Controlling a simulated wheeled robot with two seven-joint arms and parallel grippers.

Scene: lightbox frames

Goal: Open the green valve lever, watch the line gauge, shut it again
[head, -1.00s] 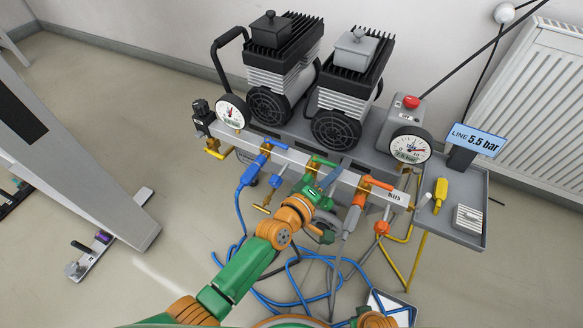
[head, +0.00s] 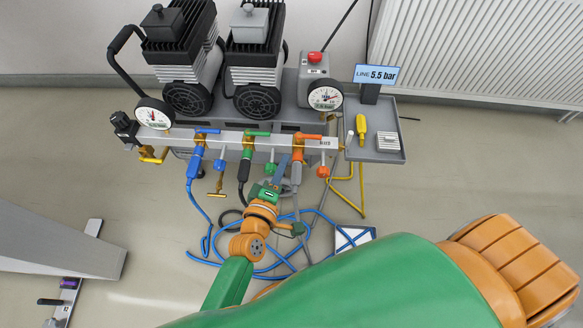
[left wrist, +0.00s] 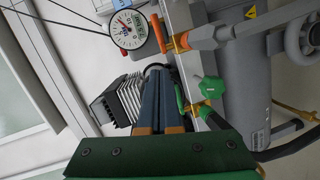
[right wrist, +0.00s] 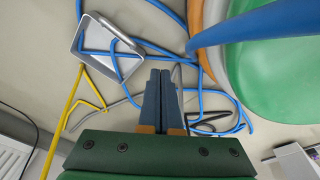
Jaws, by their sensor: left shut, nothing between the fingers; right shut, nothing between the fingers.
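The green valve lever (head: 257,134) lies along the grey manifold bar between the blue and orange levers. It also shows in the left wrist view (left wrist: 179,98), just right of my fingers. My left gripper (head: 284,160) is shut and empty, just in front of the bar, right of the green lever; I cannot tell if it touches it. The line display (head: 377,75) reads 5.5 bar. A round gauge (head: 325,96) sits left of it. My right gripper (right wrist: 158,76) is shut and empty above the floor hoses; the head view does not show its fingers.
A blue lever (head: 207,131) and an orange lever (head: 307,136) flank the green one. A green knob (left wrist: 211,87) is close to my left fingers. A side tray (head: 387,155) holds a yellow tool. Blue hoses and a floor tray (right wrist: 90,45) lie below my right gripper.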

